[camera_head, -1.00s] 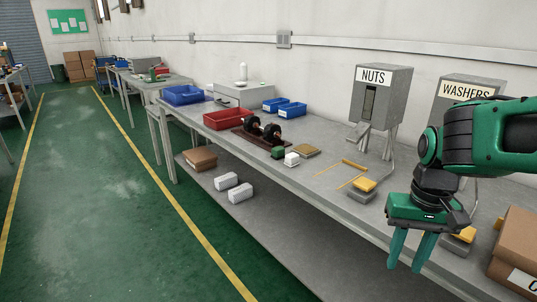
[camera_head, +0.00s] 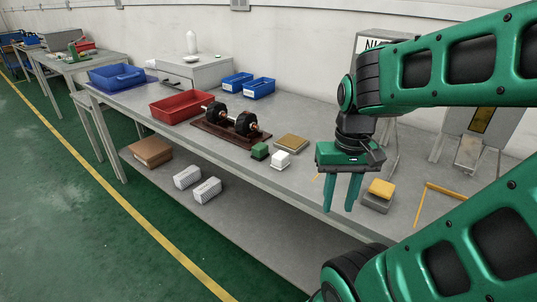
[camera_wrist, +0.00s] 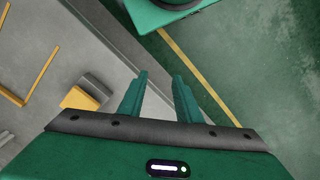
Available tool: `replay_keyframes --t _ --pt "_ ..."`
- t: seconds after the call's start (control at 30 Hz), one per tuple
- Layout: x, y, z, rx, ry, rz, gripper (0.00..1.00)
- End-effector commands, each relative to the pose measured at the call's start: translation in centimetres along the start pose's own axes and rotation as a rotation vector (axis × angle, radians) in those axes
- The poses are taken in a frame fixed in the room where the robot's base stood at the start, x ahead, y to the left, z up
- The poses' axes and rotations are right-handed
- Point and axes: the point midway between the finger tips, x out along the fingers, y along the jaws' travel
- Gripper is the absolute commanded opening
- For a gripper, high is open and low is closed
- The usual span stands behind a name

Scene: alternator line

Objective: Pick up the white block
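The white block (camera_head: 281,159) sits on the grey workbench (camera_head: 240,183) near its front edge, just right of a green block (camera_head: 260,151). My gripper (camera_head: 340,208) hangs to the right of the white block, pointing down, with its two fingers apart and nothing between them. In the wrist view my gripper (camera_wrist: 160,85) is also open and empty, over the bench's front edge and the floor. The white block does not show in the wrist view.
A brown pad (camera_head: 291,142) lies behind the white block. A dark tray (camera_head: 225,135) with black parts and a red bin (camera_head: 181,107) stand to its left. A yellow-topped grey button box (camera_head: 378,196) is right of my gripper. White packs (camera_head: 187,177) lie on the lower shelf.

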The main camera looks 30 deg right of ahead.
Motion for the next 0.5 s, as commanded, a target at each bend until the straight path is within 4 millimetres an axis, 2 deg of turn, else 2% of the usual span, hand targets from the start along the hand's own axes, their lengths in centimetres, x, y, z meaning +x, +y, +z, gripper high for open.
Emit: replay_keyframes --t 0.33,0.43,0.5 --pt "0.0 0.01 0.02 0.0 0.0 0.0 0.31" --pt "-0.48 0.47 0.77 -0.012 0.01 -0.006 0.55" --pt "-0.83 0.46 0.5 -0.051 0.014 -0.007 0.57"
